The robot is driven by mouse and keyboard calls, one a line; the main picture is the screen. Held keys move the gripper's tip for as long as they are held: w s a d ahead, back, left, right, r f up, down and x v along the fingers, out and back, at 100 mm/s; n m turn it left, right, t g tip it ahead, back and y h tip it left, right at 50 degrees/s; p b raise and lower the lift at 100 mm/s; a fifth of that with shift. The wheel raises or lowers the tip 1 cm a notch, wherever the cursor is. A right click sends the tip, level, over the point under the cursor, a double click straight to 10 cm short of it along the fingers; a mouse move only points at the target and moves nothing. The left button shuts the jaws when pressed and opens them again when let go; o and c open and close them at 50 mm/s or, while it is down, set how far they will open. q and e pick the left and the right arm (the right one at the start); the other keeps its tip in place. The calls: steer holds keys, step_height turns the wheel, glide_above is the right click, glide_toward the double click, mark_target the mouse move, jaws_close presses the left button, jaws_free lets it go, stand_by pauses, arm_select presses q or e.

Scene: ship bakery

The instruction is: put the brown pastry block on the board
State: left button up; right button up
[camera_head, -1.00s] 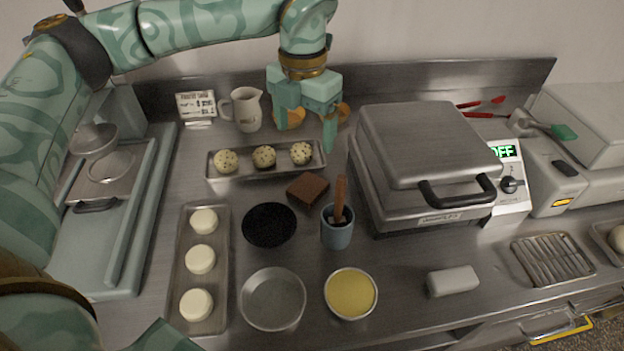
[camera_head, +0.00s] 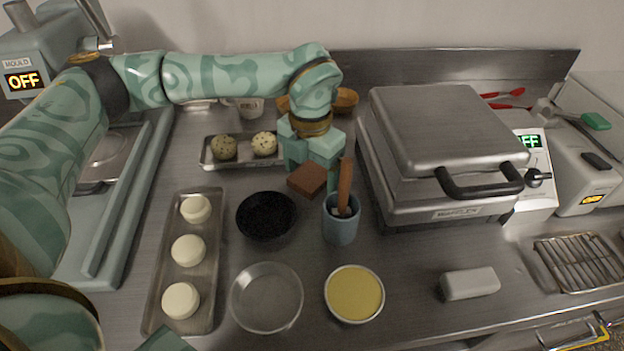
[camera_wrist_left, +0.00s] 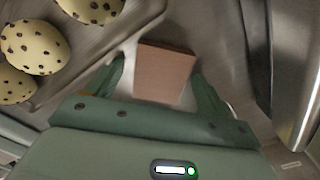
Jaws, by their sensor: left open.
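The brown pastry block (camera_head: 307,179) lies on the steel counter, between the tray of speckled balls and the blue cup. My left gripper (camera_head: 312,170) is open and points down over it. In the left wrist view the block (camera_wrist_left: 166,73) shows between the two spread fingers of the gripper (camera_wrist_left: 158,88); I cannot tell if they touch it. I cannot make out a plain board in these views. My right gripper is not in view.
Close by are the blue cup (camera_head: 341,224) with a wooden-handled tool, the black bowl (camera_head: 266,217) and the ball tray (camera_head: 208,163). A large steel press (camera_head: 445,130) stands right. A cream-dough tray (camera_head: 164,254), a glass dish (camera_head: 266,297) and a yellow-filled tin (camera_head: 354,294) are nearer.

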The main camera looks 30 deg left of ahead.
arm_select(q)
steer(key=shift+r, duration=0.1)
steer(key=c, duration=1.1)
steer(key=shift+r, duration=0.1)
